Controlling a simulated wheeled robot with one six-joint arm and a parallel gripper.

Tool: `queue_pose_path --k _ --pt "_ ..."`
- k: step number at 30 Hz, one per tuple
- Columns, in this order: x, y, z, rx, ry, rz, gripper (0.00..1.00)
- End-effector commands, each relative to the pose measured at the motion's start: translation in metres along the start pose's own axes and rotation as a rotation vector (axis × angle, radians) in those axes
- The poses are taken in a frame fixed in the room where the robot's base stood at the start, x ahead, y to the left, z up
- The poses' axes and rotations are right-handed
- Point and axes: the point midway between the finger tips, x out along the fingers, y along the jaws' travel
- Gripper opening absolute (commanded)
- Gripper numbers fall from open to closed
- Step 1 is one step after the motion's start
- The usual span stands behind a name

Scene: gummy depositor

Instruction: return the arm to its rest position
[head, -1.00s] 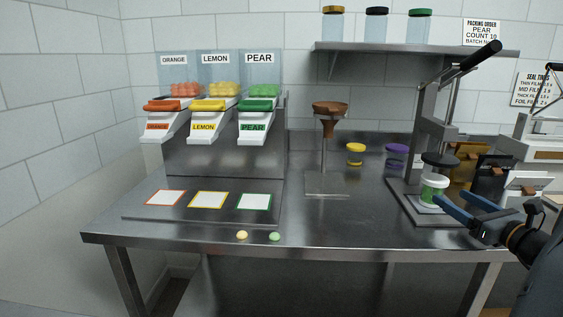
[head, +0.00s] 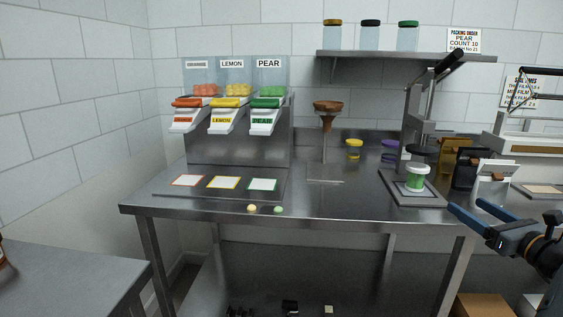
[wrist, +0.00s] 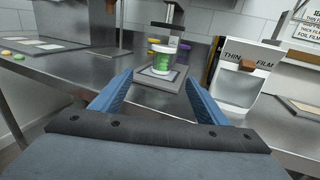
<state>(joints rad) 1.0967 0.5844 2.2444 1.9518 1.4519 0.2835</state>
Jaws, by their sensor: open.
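My gripper (head: 472,217) is at the right in the head view, in front of the table's front edge. Its two blue fingers are apart with nothing between them; the wrist view also shows the open gripper (wrist: 155,92). A clear jar with green contents and a white lid (head: 416,177) stands upright on the base of the lever press (head: 418,200), under its dark press head. The jar also shows in the wrist view (wrist: 163,62), beyond the fingertips and apart from them.
The steel table (head: 330,205) carries orange, lemon and pear dispensers (head: 229,115), a brown funnel stand (head: 326,108) and yellow and purple lidded jars. A yellow gummy (head: 252,208) and a green gummy (head: 278,209) lie near the front edge. A film box (wrist: 240,85) stands right of the press.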

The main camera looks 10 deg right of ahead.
Motion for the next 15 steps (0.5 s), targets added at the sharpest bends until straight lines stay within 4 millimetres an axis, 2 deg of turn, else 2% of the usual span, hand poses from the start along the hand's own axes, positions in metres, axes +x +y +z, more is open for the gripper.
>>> queue_pose_path --k 8,15 --pt "0.019 0.046 -0.004 -0.037 0.053 0.128 0.68" --pt "0.032 0.105 -0.012 -0.098 0.125 0.294 0.68"
